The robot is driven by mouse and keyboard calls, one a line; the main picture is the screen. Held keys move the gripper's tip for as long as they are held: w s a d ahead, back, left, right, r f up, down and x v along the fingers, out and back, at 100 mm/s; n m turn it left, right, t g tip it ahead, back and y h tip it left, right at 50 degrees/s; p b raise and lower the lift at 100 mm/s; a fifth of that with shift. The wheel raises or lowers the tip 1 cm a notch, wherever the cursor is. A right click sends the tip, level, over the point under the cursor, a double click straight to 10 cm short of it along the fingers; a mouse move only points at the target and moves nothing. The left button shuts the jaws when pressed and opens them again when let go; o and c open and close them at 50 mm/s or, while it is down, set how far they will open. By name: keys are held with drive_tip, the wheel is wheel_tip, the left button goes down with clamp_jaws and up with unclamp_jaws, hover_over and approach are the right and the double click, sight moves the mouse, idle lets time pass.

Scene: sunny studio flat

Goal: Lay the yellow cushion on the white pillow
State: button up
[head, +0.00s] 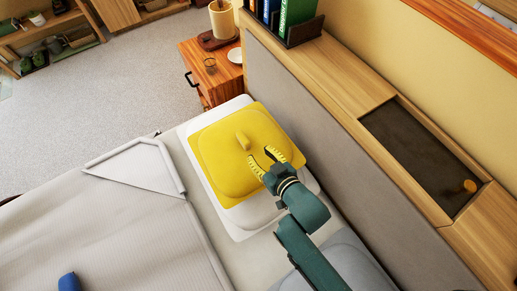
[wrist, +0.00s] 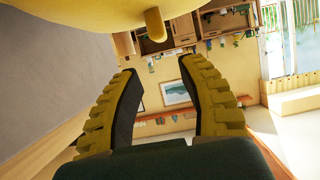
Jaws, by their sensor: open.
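The yellow cushion (head: 215,163) lies on top of the white pillow (head: 243,224) in the head view, looking flat. White rims show past its left and front edges; the middle of the pillow is hidden. A small yellow knob (head: 242,141) stands up from the cushion's middle. My gripper (head: 259,156) is open just beside the knob, over the cushion. In the wrist view the cushion (wrist: 90,12) fills the top edge with the knob (wrist: 155,25) beyond my spread fingertips (wrist: 157,65). Nothing is between the fingers, and the knob is apart from them.
The bed's grey cover (head: 110,225) spreads to the left, with a blue object (head: 69,282) at its front. A grey pillow (head: 345,262) lies at the lower right. The headboard ledge (head: 330,75) runs along the right. A nightstand (head: 205,68) stands behind.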

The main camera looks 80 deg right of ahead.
drive_tip(key=shift+r, duration=0.1)
drive_tip(key=w+a+r+n+t+y, duration=0.15)
drive_tip(key=w+a+r+t, duration=0.25)
drive_tip(key=w+r, duration=0.55)
drive_tip(key=w+a+r+n+t+y, duration=0.1)
drive_tip(key=w+a+r+n+t, duration=0.35)
drive_tip(key=r, duration=0.85)
drive_tip(key=w+a+r+n+t+y, duration=0.1)
drive_tip(key=a+r+t+y, duration=0.1)
drive_tip(key=a+r, duration=0.6)
drive_tip(key=w+a+r+n+t+y, duration=0.2)
drive_tip(key=a+r+y, duration=0.3)
drive_tip(key=a+r, duration=0.4)
wheel_tip(320, 180, up, 3)
drive_tip(key=shift+w+r, duration=0.1)
drive_tip(key=shift+w, duration=0.15)
